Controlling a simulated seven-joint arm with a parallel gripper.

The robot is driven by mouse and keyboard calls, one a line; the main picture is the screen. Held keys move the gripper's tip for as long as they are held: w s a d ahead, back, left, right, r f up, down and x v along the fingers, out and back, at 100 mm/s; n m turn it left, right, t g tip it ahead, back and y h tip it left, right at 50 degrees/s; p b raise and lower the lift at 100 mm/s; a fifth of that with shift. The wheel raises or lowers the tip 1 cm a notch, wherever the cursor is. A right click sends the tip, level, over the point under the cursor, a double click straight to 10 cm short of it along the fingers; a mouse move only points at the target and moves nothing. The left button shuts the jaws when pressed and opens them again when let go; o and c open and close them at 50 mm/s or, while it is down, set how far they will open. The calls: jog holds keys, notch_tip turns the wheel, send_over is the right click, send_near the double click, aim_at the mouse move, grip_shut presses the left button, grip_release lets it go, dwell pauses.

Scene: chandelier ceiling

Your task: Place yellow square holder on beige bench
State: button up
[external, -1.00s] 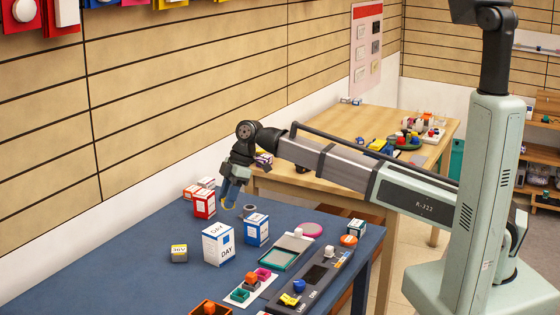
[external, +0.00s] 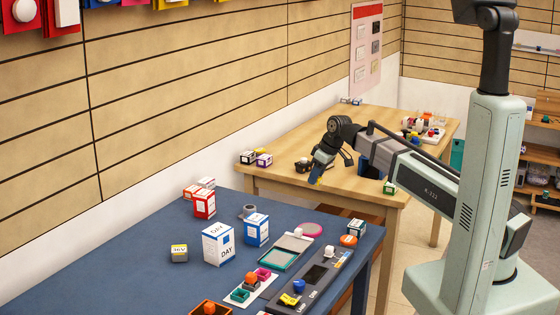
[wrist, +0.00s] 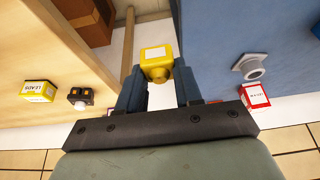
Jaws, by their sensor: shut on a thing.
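The yellow square holder (wrist: 156,53) has a pale label on its face and a round part below it. It sits between the two fingers of my gripper (wrist: 160,88) in the wrist view. In the external view my gripper (external: 317,178) points down, with a bit of yellow at its tip. The beige bench (external: 290,143) stands behind the blue table. In the wrist view the bench (wrist: 75,45) is at the left, and the holder appears above the gap between bench and table. The holder's exact height is unclear.
A black object (external: 303,165) is near my gripper. A green box (external: 389,187) is by the front edge. The blue table (external: 130,262) holds boxes and trays. The bench's middle looks clear.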

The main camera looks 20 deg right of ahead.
jog(key=d+f+m+h, duration=0.1)
jog(key=d+m, duration=0.2)
jog(key=d, duration=0.6)
jog(key=s+d+m+t+h, duration=0.1)
jog(key=d+m, duration=0.2)
jog(key=d, duration=0.6)
jog(key=d+f+m+h, duration=0.1)
jog(key=d+m, duration=0.2)
jog(key=d, duration=0.6)
jog(key=shift+s+d+f, duration=0.2)
jog(key=shift+s+f, duration=0.1)
jog(key=shift+f, duration=0.05)
jog(key=shift+d, duration=0.1)
jog(key=shift+a+n, duration=0.2)
jog(key=shift+n, duration=0.3)
jog(key=shift+m, duration=0.5)
jog(key=d, duration=0.6)
jog(key=shift+d, duration=0.55)
jog(key=shift+s+d+m+h, duration=0.1)
jog(key=shift+d+m+h, duration=0.3)
jog(key=shift+m, duration=0.3)
jog(key=shift+n, duration=0.6)
jog(key=a, duration=0.7)
jog(key=shift+a, duration=0.25)
